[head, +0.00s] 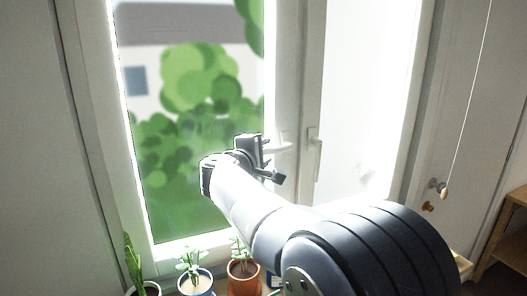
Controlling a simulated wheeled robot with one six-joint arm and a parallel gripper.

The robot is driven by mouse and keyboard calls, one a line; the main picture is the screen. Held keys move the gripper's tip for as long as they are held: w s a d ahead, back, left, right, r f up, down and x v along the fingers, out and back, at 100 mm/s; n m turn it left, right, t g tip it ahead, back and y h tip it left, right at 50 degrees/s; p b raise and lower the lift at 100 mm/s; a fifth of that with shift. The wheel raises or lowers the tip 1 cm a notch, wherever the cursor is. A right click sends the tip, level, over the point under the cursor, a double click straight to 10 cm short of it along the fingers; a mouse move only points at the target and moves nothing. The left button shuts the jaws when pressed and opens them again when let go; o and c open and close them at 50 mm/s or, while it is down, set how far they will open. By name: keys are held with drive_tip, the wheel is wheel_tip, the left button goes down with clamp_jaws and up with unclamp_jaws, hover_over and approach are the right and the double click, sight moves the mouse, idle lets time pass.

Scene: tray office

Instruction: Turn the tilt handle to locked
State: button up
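A pale window handle (283,147) points sideways from the frame beside the left pane, with its left part hidden behind my gripper. A second white handle (313,152) hangs straight down on the neighbouring sash to the right. The task's words do not show which of the two is the tilt handle. My gripper (268,160) is in front of the left pane's right edge, close to the sideways handle. I cannot tell whether it touches it. Dark gripper parts stick out above and below, but the finger gap is not clear.
Potted plants stand along the sill below: one at left (144,288), a blue pot (196,283) and an orange pot (243,279). A cord with a wooden knob (444,193) hangs at the right. A wooden shelf (507,240) stands at the far right.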

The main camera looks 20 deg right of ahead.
drive_tip(key=shift+c, duration=0.4)
clamp_jaws()
